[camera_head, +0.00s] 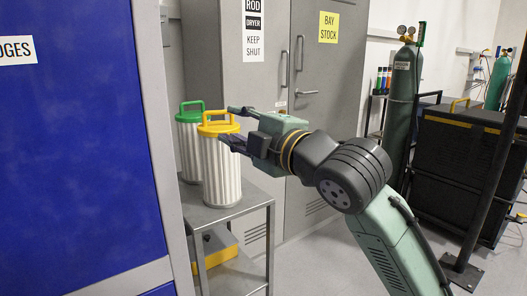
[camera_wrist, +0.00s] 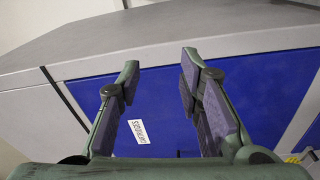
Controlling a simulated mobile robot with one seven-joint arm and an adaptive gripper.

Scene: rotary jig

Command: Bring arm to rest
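My gripper (camera_head: 236,126) is at the end of my raised arm and points left in the head view. Its fingers are apart, and nothing is between them in the wrist view (camera_wrist: 159,72). In the head view the fingers overlap the yellow lid of a white ribbed canister (camera_head: 222,178). The wrist view shows no canister between them, so the gripper appears to be in front of or above it; the exact gap cannot be told. Beyond the fingers, the wrist view shows a blue panel (camera_wrist: 158,95) with a white label.
A green-lidded canister (camera_head: 189,150) stands behind the yellow one on a grey metal cart (camera_head: 255,193), with a yellow item (camera_head: 218,259) on its lower shelf. The blue panel (camera_head: 75,150) fills the left. A grey rod dryer cabinet (camera_head: 258,90) stands behind. Green gas cylinders (camera_head: 402,110) are right.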

